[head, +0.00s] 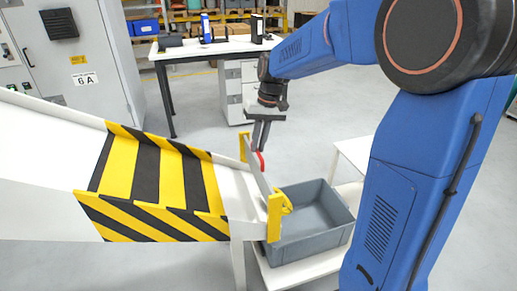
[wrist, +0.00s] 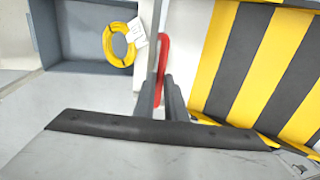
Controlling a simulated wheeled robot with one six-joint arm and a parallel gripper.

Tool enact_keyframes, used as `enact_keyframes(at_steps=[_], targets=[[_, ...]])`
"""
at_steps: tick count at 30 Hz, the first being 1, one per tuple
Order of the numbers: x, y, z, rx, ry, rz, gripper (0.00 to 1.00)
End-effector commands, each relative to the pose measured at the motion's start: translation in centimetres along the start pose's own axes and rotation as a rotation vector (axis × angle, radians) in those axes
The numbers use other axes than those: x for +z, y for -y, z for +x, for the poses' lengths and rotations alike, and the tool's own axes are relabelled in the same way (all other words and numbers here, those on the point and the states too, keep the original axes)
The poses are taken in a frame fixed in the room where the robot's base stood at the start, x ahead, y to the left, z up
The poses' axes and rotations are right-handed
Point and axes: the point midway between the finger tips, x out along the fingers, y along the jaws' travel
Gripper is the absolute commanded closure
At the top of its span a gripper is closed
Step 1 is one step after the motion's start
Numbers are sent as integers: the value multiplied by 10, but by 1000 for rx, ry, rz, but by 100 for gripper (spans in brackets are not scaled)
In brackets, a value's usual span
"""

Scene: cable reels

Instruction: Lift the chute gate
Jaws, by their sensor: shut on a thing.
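The white chute (head: 50,150) slopes down to the right, with a yellow-and-black striped section near its lower end. The gate (head: 258,178) is a thin pale plate across that end, between two yellow posts (head: 274,218). Its red handle (head: 262,161) also shows in the wrist view (wrist: 163,55). My gripper (head: 261,136) is above the gate, pointing down, with its fingers shut on the red handle. The fingers also show in the wrist view (wrist: 160,100). The fingers hide part of the handle. I cannot tell whether the gate is raised.
A grey bin (head: 345,228) stands on a low white table just beyond the gate. A yellow cable coil (wrist: 107,45) with a white tag shows at the bin's edge; I cannot tell whether it lies inside. A workbench (head: 215,47) and grey cabinet (head: 85,60) stand behind, with open floor between.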

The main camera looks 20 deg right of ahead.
Motion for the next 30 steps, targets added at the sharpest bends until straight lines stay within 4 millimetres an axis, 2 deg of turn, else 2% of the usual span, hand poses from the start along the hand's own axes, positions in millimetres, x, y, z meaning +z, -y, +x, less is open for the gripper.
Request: enact_keyframes(at_steps=[4, 5, 7, 16, 20, 23, 30], targets=[[-1, 1, -4, -1, -9, -1, 100], [-2, 1, -4, -1, -9, -1, 87], [-2, 1, -4, -1, -9, -1, 71], [-1, 1, -3, -1, -6, -1, 71], [-1, 1, -10, -1, -7, -1, 71], [-1, 1, -23, -1, -8, 0, 71], [-1, 1, -70, -2, -9, 0, 71]])
